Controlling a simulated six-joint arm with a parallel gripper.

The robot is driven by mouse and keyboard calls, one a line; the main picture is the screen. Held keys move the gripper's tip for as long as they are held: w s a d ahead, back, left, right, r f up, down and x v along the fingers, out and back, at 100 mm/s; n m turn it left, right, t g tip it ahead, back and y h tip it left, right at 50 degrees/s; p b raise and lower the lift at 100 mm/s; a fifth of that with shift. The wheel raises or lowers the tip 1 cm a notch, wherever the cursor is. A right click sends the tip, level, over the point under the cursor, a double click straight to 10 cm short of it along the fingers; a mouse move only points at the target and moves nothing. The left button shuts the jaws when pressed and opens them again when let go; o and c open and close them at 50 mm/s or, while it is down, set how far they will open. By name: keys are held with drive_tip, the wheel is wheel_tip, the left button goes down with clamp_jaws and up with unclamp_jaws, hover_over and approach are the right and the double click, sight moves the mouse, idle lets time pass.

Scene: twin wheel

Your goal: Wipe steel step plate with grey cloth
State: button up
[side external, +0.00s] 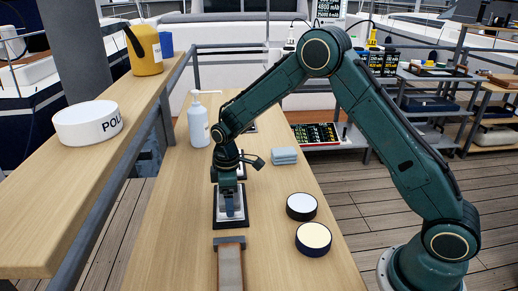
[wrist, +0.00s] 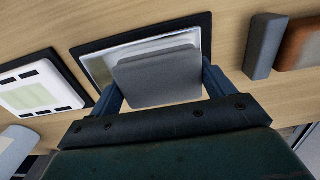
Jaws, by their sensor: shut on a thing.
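The grey cloth (wrist: 158,76) looks like a thick, folded pad. My gripper (side external: 229,208) is shut on it, with one finger at each side of the pad in the wrist view. The steel step plate (wrist: 99,69) is a shiny rectangle in a black frame (wrist: 203,22) on the bench. The cloth lies over much of the plate in the wrist view, and its strip along the top and left shows bare. In the side view my gripper points down over the plate. Whether the cloth touches the steel cannot be told.
A brown strip (side external: 230,270) with a dark grey block (side external: 229,240) lies in front of the plate. Two round tins (side external: 301,206) (side external: 313,238) stand to the right. Folded blue-grey cloths (side external: 284,155) lie behind. A white pump bottle (side external: 198,122) and a white-faced panel (wrist: 38,88) are nearby.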

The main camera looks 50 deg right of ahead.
drive_tip(key=shift+d, duration=0.1)
drive_tip(key=shift+w+d, duration=1.65)
drive_tip(key=shift+w, duration=0.05)
drive_tip(key=shift+w+d, duration=1.65)
drive_tip(key=shift+d, duration=0.05)
drive_tip(key=shift+s+a, duration=1.7)
drive_tip(key=shift+a, duration=0.05)
drive_tip(key=shift+s+a, duration=1.75)
